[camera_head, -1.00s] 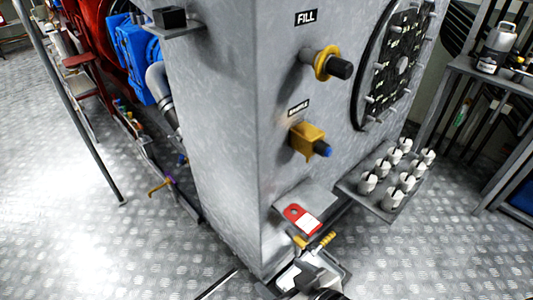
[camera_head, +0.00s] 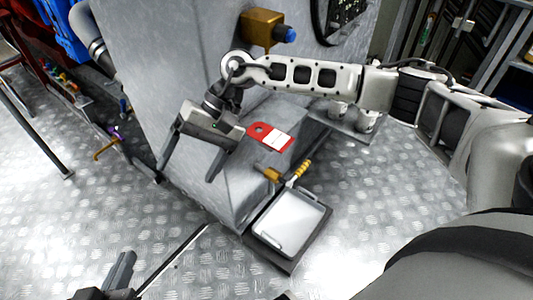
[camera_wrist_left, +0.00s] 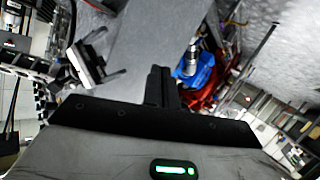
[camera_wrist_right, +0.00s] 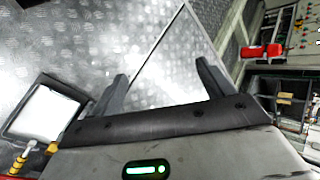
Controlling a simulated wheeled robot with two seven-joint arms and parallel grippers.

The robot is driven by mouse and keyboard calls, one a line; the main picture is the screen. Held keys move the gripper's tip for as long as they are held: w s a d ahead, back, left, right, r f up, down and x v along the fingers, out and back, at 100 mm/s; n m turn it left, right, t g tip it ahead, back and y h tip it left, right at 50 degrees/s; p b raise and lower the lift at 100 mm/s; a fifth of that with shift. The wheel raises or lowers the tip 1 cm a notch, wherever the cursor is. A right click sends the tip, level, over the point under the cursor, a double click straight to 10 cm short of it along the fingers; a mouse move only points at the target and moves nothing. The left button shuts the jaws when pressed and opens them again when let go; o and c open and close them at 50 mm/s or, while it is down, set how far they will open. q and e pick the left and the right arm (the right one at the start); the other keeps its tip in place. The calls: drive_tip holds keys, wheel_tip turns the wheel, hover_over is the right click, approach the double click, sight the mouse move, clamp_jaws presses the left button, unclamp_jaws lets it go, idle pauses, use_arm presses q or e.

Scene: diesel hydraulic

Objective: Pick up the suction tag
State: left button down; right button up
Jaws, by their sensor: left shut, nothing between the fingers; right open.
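The suction tag, a red tag with a white label (camera_head: 272,136), lies on a small grey ledge at the foot of the grey cabinet in the head view. My right gripper (camera_head: 188,170) is open and empty, just left of the tag and not touching it, with its fingers pointing down. Its fingers also show apart in the right wrist view (camera_wrist_right: 162,80), over the floor. My left gripper (camera_head: 126,262) is shut and empty at the bottom left of the head view, well away from the tag. Its closed fingers show in the left wrist view (camera_wrist_left: 160,85).
Yellow-handled valves (camera_head: 300,175) sit just below the tag. A pale drip tray (camera_head: 290,224) rests on the floor beneath them. A yellow valve block with a blue tip (camera_head: 262,29) sticks out above my right arm. White cups stand on a shelf to the right.

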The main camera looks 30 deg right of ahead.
drive_tip(key=w+d+f+n+t+h+b, duration=0.15)
drive_tip(key=w+d+n+h+b, duration=0.3)
drive_tip(key=d, duration=0.95)
drive_tip(key=n+h, duration=0.2)
drive_tip(key=h, duration=0.2)
approach(271, 136)
drive_tip(key=shift+m+t+p, duration=0.25)
drive_tip(key=shift+p, duration=0.15)
drive_tip(key=shift+d+f, duration=0.2)
drive_tip(key=shift+f, duration=0.15)
drive_tip(key=f+b, duration=0.1)
drive_tip(key=f, duration=0.2)
drive_tip(key=f+b, duration=0.2)
drive_tip(key=f, duration=0.1)
drive_tip(key=shift+s+a, duration=0.2)
drive_tip(key=shift+a, duration=0.05)
drive_tip(key=shift+f, duration=0.35)
use_arm(q)
drive_tip(key=shift+d+f+n+t+h, duration=0.2)
drive_tip(key=shift+d+f+t+h, duration=0.1)
drive_tip(key=shift+d+h, duration=0.2)
drive_tip(key=shift+d+f+n+t+h, duration=0.2)
drive_tip(key=shift+d+f+t+h, duration=0.1)
drive_tip(key=shift+d+h, duration=0.15)
use_arm(e)
drive_tip(key=c, duration=1.1)
